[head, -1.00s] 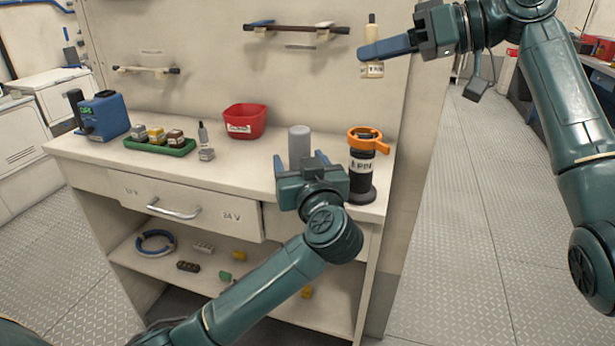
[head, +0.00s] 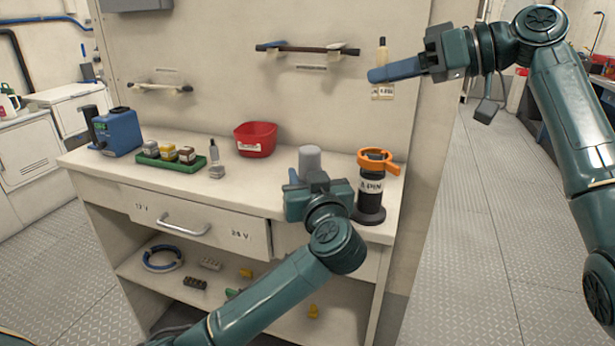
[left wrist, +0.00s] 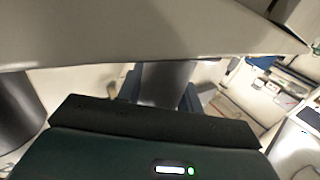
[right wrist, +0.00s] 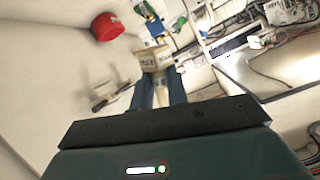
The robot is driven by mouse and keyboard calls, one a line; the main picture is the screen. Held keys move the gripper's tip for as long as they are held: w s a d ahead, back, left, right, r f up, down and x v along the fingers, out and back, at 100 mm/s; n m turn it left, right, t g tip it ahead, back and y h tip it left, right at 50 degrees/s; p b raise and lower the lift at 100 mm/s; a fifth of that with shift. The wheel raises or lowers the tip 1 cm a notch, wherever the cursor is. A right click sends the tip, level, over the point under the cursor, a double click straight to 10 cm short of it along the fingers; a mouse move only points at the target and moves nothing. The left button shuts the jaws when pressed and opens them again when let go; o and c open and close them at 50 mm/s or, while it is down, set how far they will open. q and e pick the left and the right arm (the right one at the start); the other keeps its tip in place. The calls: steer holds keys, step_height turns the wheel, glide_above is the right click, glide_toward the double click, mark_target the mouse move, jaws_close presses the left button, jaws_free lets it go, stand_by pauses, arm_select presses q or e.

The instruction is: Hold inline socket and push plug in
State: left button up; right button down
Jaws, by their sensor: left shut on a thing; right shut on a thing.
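A plain grey upright cylinder (head: 310,160) stands at the right part of the bench top; I cannot tell whether it is the inline socket. My left gripper (head: 308,180) is shut on it from the front. The cylinder also shows between the fingers in the left wrist view (left wrist: 166,82). My right gripper (head: 378,76) is shut on a small beige labelled connector (head: 382,92), held in the air above and right of the cylinder. It shows between the blue fingertips in the right wrist view (right wrist: 153,58). Its label is too small to read surely.
A black post (head: 370,206) labelled "4 PIN", with an orange ring (head: 377,160) on top, stands right of the cylinder. A red bowl (head: 256,142), a green tray (head: 150,160) and a small grey connector (head: 216,168) stand left. The bench's right edge is close.

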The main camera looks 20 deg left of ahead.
mark_target(387, 96)
arm_select(q)
steer(key=c, duration=0.4)
arm_select(e)
steer(key=f+t, duration=0.1)
steer(key=a+f+t, duration=0.1)
steer(key=t, duration=0.1)
steer(key=shift+f+m, duration=0.35)
steer(key=shift+m, duration=0.05)
steer(key=shift+f+t, duration=0.25)
steer(key=shift+t, duration=0.45)
steer(key=shift+f+m+t, duration=0.1)
steer(key=shift+m+t, duration=0.3)
steer(key=shift+t, duration=0.2)
steer(key=shift+s+d+r+m+t, duration=0.1)
steer(key=shift+s+d+m+t, duration=0.15)
steer(key=shift+t, duration=0.4)
steer(key=shift+s+d+r+m+t, duration=0.15)
steer(key=shift+d+t, duration=0.1)
steer(key=shift+t, duration=0.4)
